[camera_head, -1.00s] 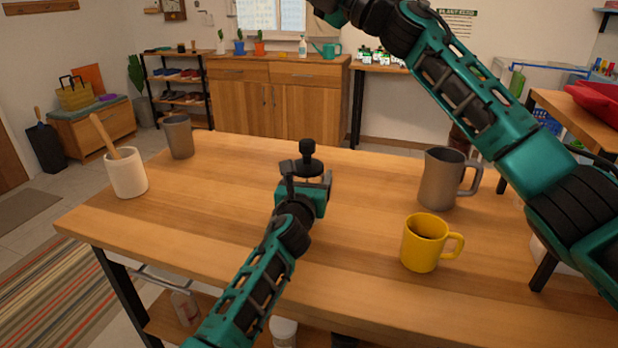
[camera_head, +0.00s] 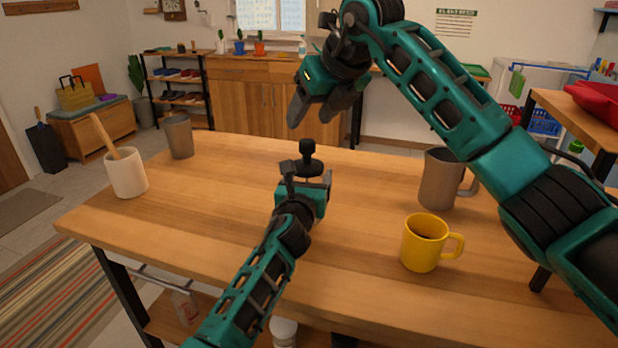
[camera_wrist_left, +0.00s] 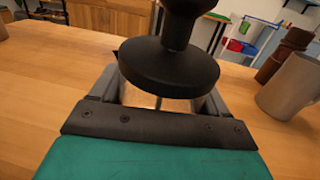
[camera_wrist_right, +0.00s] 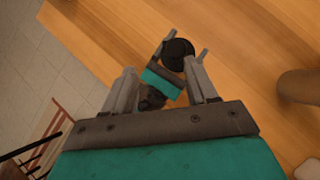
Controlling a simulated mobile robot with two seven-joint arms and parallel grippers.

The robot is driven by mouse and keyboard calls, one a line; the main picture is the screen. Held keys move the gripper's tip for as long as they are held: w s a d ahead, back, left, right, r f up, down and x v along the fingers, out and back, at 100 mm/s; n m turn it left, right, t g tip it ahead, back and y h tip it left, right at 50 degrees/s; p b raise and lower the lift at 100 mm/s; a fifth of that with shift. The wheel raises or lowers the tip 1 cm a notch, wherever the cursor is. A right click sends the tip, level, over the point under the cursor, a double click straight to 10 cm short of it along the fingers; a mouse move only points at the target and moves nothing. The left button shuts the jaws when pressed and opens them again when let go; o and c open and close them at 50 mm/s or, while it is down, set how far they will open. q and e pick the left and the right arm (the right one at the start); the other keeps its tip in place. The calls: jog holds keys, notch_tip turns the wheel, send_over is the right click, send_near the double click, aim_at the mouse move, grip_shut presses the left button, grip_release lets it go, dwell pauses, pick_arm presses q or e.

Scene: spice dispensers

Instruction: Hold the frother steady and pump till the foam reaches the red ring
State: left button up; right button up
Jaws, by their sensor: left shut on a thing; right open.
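The frother (camera_head: 307,166) stands on the wooden table, showing a black lid and a black plunger knob. My left gripper (camera_head: 307,188) is shut around its body, which is mostly hidden. In the left wrist view the wide black lid (camera_wrist_left: 168,75) sits just above the fingers, with a thin rod below it. My right gripper (camera_head: 317,117) is open and empty, above the knob and apart from it, fingers pointing down. In the right wrist view the black knob (camera_wrist_right: 178,47) shows beyond the open fingers. I cannot see any foam or the red ring.
A yellow mug (camera_head: 421,244) and a grey pitcher (camera_head: 438,180) stand to the right on the table. A white crock (camera_head: 127,175) with a wooden utensil and a grey cup (camera_head: 179,136) stand to the left. The table's front middle is clear.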

aim_at(309, 142)
jog(key=shift+m+h, duration=0.3)
jog(key=shift+h, duration=0.4)
jog(key=shift+d+x, duration=0.25)
jog(key=shift+x, duration=1.4)
jog(key=shift+d+x, duration=0.25)
jog(key=shift+x, duration=1.45)
jog(key=shift+d+x, duration=0.25)
jog(key=shift+x, duration=1.4)
jog(key=shift+w+f, duration=0.15)
jog(key=shift+w, duration=0.05)
jog(key=c, duration=0.9)
